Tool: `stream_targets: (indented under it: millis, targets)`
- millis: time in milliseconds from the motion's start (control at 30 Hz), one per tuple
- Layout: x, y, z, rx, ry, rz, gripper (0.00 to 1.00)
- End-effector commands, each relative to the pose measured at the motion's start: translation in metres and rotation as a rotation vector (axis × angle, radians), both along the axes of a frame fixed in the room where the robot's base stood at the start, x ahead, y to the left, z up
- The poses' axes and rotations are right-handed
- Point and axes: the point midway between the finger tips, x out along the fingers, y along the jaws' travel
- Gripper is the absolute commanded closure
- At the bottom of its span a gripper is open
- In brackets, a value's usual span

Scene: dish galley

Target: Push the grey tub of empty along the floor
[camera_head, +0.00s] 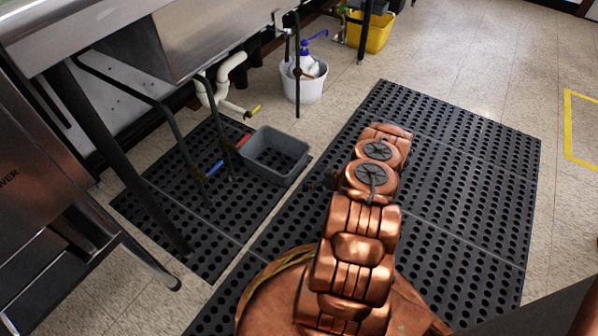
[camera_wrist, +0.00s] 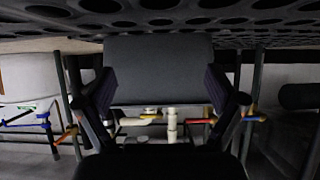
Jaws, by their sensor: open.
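The grey tub (camera_head: 273,162) stands upright on the black mat beside the sink's legs and pipes. Its inside looks empty. In the wrist view, which is upside down, one flat side of the tub (camera_wrist: 158,62) fills the middle. My gripper (camera_wrist: 160,88) is open, with one dark finger at each side of the picture and the tub's wall ahead between them. Nothing is held. In the head view my gripper is mostly hidden by my copper arm, just right of the tub. I cannot tell whether the fingers touch the tub.
Perforated black mats (camera_head: 455,165) cover the floor around me. A white bucket (camera_head: 303,88) with a blue-topped bottle stands behind the tub, and a yellow bucket (camera_head: 370,32) farther back. Red and blue valve handles are close left. A yellow floor outline (camera_head: 568,130) lies right on open tiles.

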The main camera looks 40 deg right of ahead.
Motion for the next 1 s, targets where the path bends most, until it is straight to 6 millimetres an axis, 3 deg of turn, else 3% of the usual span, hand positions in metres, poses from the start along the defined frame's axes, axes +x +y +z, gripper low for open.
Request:
stream_targets:
  millis: [1000]
  targets:
    - [-0.065, -0.019, 0.008, 0.001, 0.001, -0.002, 0.06]
